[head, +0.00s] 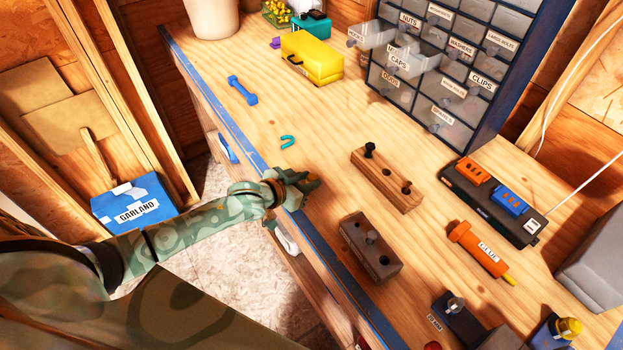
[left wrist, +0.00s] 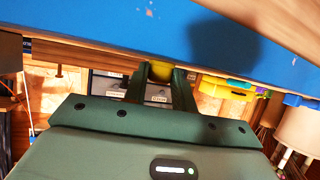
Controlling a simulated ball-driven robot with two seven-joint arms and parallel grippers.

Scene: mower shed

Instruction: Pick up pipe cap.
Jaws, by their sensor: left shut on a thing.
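My left gripper (head: 308,184) is at the bench's front edge, left of the wooden block with holes. It is shut on a small yellow thing, which seems to be the pipe cap. In the left wrist view the yellow pipe cap (left wrist: 160,72) shows between the two dark green fingertips (left wrist: 160,78). The fingers cover most of it, so its shape is hard to tell. In the head view the gripper hides nearly all of it. My right gripper is not in view.
The workbench (head: 330,240) has a blue front edge. A labelled drawer cabinet (head: 445,60) and yellow toolbox (head: 312,60) stand behind.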

